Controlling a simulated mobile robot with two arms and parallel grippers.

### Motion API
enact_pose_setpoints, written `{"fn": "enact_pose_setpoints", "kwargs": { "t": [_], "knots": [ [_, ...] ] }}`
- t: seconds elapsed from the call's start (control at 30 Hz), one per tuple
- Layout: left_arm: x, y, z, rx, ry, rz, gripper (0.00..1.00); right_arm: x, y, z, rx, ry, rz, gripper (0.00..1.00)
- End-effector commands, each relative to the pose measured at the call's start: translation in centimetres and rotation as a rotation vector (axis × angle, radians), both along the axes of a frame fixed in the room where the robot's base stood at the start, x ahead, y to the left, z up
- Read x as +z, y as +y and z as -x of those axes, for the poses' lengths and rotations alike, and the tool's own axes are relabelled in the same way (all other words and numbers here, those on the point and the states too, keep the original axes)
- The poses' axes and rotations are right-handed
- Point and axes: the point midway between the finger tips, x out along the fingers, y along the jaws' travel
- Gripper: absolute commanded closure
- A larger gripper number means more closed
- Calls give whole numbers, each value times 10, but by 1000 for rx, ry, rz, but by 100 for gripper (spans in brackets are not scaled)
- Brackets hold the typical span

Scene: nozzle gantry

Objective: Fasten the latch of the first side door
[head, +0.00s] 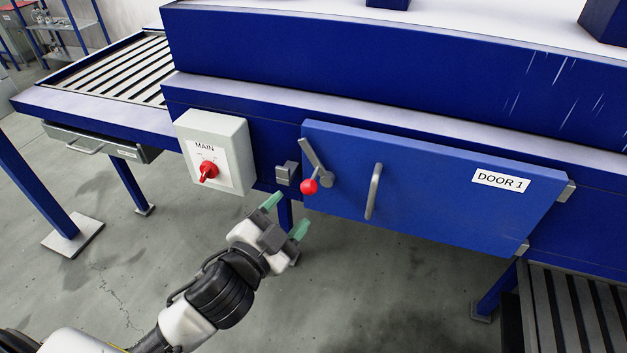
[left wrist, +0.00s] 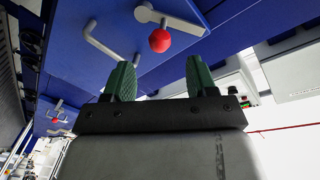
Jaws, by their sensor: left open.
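The blue side door (head: 430,185), labelled DOOR 1, lies against the machine's side; I cannot tell whether it is fully closed. Its latch (head: 318,160) is a grey lever near the door's left edge, tilted, with a red knob (head: 310,187) at its lower end. A grey catch block (head: 287,173) sits on the frame left of the lever, apart from it. My left gripper (head: 287,214) is open and empty, below the knob and catch. In the left wrist view, the red knob (left wrist: 160,40) shows beyond the green fingertips (left wrist: 160,76), not touched. My right gripper is out of view.
A grey door handle (head: 373,190) stands right of the latch. A white MAIN switch box (head: 215,152) with a red knob is left of the catch. A roller conveyor (head: 115,75) extends left. Another latch with a red knob (left wrist: 55,120) shows in the left wrist view.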

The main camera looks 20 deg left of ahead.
Motion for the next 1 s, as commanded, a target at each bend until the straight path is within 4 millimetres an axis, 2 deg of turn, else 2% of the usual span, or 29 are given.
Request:
{"fn": "enact_pose_setpoints", "kwargs": {
  "t": [0.3,0.5,0.7,0.93,1.0],
  "knots": [
    [3,-13,-58,0,-2,-1,43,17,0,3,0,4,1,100],
    [1,-19,-84,0,1,0,43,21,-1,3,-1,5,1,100],
    [0,-21,-93,-1,2,0,43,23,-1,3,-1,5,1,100],
    [-1,-21,-94,-1,2,1,43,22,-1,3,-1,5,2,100],
    [-1,-21,-93,-1,2,1,54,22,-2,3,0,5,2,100]
  ]
}}
